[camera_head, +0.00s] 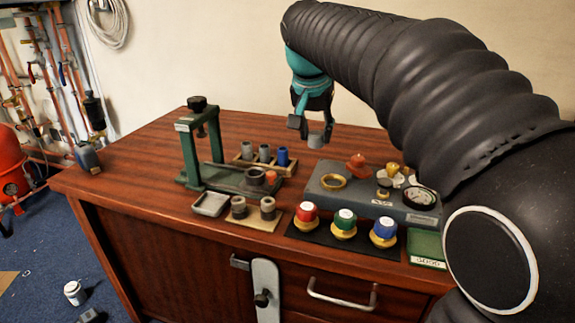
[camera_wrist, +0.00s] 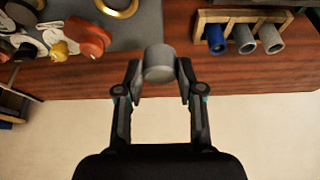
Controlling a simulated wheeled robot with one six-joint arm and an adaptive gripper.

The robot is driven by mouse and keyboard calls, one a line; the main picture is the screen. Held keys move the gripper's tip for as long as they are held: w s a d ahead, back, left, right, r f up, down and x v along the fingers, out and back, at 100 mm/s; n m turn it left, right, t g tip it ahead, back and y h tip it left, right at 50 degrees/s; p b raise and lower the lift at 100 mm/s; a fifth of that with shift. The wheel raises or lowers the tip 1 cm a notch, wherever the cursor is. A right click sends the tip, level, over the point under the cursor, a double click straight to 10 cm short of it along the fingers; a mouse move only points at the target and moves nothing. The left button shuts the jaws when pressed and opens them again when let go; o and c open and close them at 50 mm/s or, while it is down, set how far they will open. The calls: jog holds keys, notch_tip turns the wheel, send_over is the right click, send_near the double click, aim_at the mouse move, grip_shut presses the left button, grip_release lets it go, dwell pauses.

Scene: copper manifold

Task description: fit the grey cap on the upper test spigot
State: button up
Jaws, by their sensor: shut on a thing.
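My gripper (camera_head: 308,125) hangs above the back of the wooden bench, pointing down. It is shut on the grey cap (camera_head: 316,141), a short plain cylinder. In the wrist view the cap (camera_wrist: 159,63) sits between the two black fingertips (camera_wrist: 160,72). The cap is in the air, behind the grey block (camera_head: 325,196) that carries a brass ring, a red part and a round gauge. I cannot tell which part is the upper test spigot.
A wooden rack (camera_head: 240,161) with two grey sleeves and a blue one stands left of my gripper, beside a green press frame (camera_head: 214,140). Red, green and blue knobs (camera_head: 345,222) stand along the front. Copper pipes (camera_head: 35,75) run on the left wall.

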jog(key=shift+w+f, duration=0.25)
jog(key=shift+w, duration=0.1)
jog(key=w+d+f, duration=0.1)
jog(key=w+f, duration=0.1)
jog(key=w, duration=0.1)
jog(key=w+d+f, duration=0.2)
jog(key=w, duration=0.1)
jog(key=w+d+f, duration=0.1)
jog(key=w+f, duration=0.1)
jog(key=w, duration=0.1)
jog(key=shift+w+d+f, duration=0.15)
jog(key=shift+w+f, duration=0.05)
jog(key=shift+w, duration=0.15)
jog(key=shift+f, duration=2.05)
jog(key=shift+f, duration=0.1)
jog(key=o, duration=0.8)
